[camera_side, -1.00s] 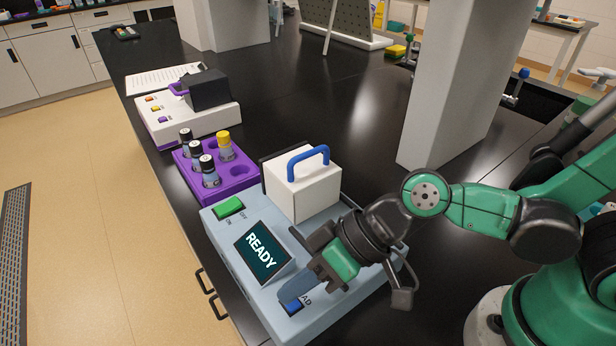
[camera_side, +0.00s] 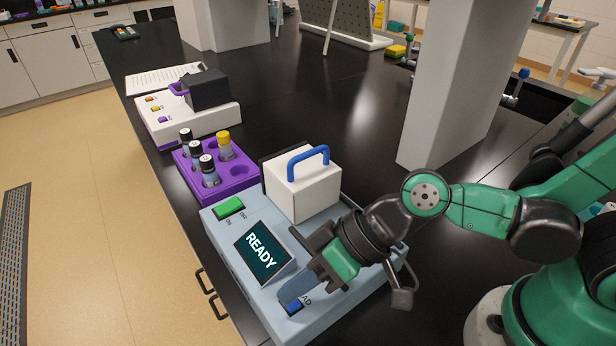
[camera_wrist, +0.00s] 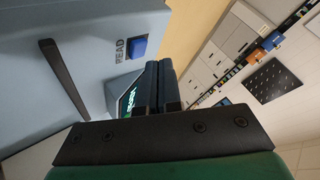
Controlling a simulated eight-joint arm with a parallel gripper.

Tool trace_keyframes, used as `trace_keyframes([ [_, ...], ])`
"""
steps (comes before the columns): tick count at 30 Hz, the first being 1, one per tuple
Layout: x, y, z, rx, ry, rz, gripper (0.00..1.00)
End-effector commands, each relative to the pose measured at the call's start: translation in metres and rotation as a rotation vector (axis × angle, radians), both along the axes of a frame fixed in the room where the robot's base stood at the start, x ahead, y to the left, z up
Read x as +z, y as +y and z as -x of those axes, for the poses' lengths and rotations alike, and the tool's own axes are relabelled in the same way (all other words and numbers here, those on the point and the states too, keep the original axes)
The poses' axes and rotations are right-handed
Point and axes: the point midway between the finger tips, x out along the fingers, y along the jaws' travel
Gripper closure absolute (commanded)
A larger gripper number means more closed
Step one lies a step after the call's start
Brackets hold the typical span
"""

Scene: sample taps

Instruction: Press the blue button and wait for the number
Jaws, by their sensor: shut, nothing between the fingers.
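The pale blue instrument (camera_side: 236,268) stands at the bench's front edge. Its blue button (camera_side: 294,307) is partly hidden in the side view by my gripper (camera_side: 288,296). The button also shows in the wrist view (camera_wrist: 139,47), raised next to the label READ. The tilted screen (camera_side: 263,252) shows READY and no number. My gripper is shut and empty, its fingertips close to the button and pointing down at the panel. In the wrist view the closed fingers (camera_wrist: 160,72) appear beside the button. I cannot tell whether they touch it.
A green ON/OFF switch (camera_side: 229,207) and a white lid with a blue handle (camera_side: 308,160) are on the same instrument. A purple rack (camera_side: 238,186) with several vials and a white device (camera_side: 205,122) stand behind. A grey pillar (camera_side: 455,85) rises right of them.

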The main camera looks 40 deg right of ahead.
Motion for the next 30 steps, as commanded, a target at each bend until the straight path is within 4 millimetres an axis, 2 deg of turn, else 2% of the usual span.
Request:
trace_keyframes([
  [11, 0.004, 0.000, 0.000, 0.000, 0.000, 0.000, 1.00],
  [24, 0.044, 0.000, 0.000, 0.000, 0.000, 0.000, 1.00],
  [30, 0.051, 0.000, 0.000, 0.000, 0.000, 0.000, 1.00],
])
